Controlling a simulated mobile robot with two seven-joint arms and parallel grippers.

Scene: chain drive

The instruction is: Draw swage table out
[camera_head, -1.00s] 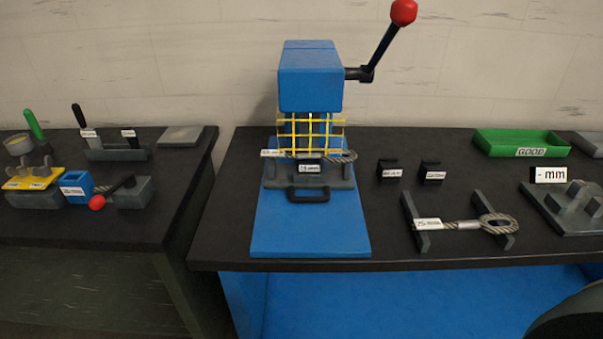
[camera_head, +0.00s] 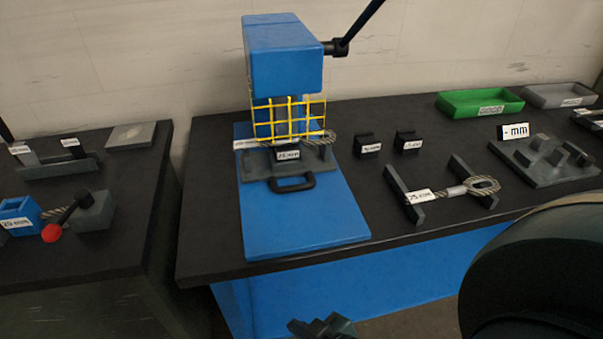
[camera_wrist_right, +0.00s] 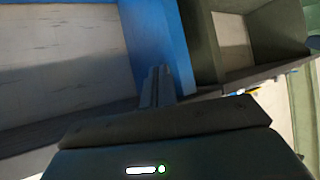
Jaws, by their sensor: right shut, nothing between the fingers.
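The swage table (camera_head: 262,167) is a grey sliding plate with a black handle (camera_head: 292,184) on its front. A rope piece (camera_head: 326,139) lies on the table behind the guard. My right gripper (camera_head: 322,326) shows at the bottom edge of the head view, below and in front of the bench, well apart from the handle. It is shut and empty; its fingers also show in the right wrist view (camera_wrist_right: 158,86). My left gripper is out of view.
A rope with a loop (camera_head: 455,191) rests on two grey supports right of the press. Two black dies (camera_head: 367,145) stand between. A green tray (camera_head: 480,102) and grey fixture (camera_head: 545,160) are further right. A second bench (camera_head: 95,260) stands left, with a gap between.

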